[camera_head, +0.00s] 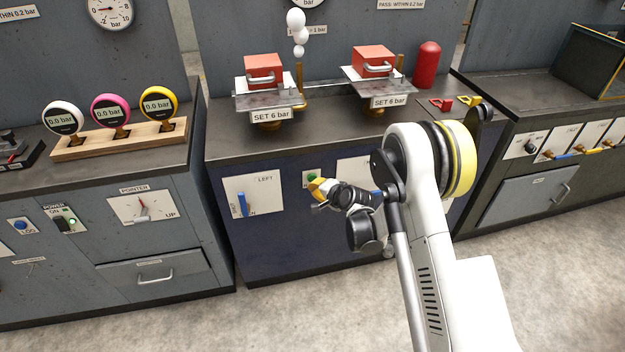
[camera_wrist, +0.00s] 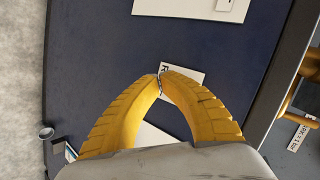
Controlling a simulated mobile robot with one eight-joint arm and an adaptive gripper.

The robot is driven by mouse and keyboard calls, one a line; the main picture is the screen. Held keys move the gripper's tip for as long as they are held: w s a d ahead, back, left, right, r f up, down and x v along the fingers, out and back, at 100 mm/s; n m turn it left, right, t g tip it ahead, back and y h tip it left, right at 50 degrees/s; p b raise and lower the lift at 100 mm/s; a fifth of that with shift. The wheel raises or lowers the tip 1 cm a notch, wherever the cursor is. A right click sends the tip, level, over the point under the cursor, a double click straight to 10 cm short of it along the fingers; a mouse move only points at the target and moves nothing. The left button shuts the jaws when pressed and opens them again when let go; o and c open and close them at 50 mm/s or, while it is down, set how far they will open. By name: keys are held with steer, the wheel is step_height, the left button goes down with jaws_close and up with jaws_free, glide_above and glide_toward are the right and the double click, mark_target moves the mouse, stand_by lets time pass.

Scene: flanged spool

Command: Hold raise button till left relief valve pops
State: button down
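The raise button's small white plate (camera_head: 309,178) is on the dark blue cabinet front, with a green part showing just above my fingertips. My gripper (camera_head: 316,188) is at this plate. In the wrist view its yellow fingers (camera_wrist: 160,77) meet at the tips over the plate (camera_wrist: 186,80); they are shut, with nothing seen between them. The button face is hidden there, and I cannot tell how far it is pressed. The left relief valve (camera_head: 266,100), labelled SET 6 bar, carries a red weight (camera_head: 264,70). White puffs (camera_head: 297,30) hang above its brass pipe (camera_head: 300,82).
The LEFT panel with a blue lever (camera_head: 242,204) is left of my gripper. The right relief valve (camera_head: 378,85) also carries a red weight, with no puffs above it. Three gauges (camera_head: 110,110) reading 0.0 bar stand on the left bench. A red cylinder (camera_head: 427,65) stands behind.

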steer(key=s, duration=0.2)
steer(key=s+d, duration=0.1)
steer(key=s, duration=0.1)
steer(key=shift+s+d, duration=0.15)
steer(key=shift+s, duration=0.05)
steer(key=shift+r, duration=0.1)
steer(key=s+d+r+n+h, duration=0.1)
steer(key=s+d+r, duration=0.25)
steer(key=r, duration=0.45)
steer(key=s+d+r+n+g+h, duration=0.1)
steer(key=s+d+r+n, duration=0.2)
steer(key=r, duration=0.4)
steer(key=s+d+r+h, duration=0.1)
steer(key=s+d+r, duration=0.3)
steer(key=r, duration=0.4)
steer(key=s+d+r+n+h, duration=0.1)
steer(key=s+d, duration=0.2)
steer(key=s, duration=0.5)
steer(key=s+d+r+n+g+h, duration=0.1)
steer(key=s+d+r, duration=0.1)
steer(key=s, duration=0.6)
steer(key=s+d+r+n+h, duration=0.1)
steer(key=s+d, duration=0.3)
steer(key=s, duration=0.5)
steer(key=shift+d+r+n, duration=0.25)
steer(key=shift+d+n, duration=0.15)
steer(key=shift+n, duration=0.2)
steer(key=shift+w, duration=0.1)
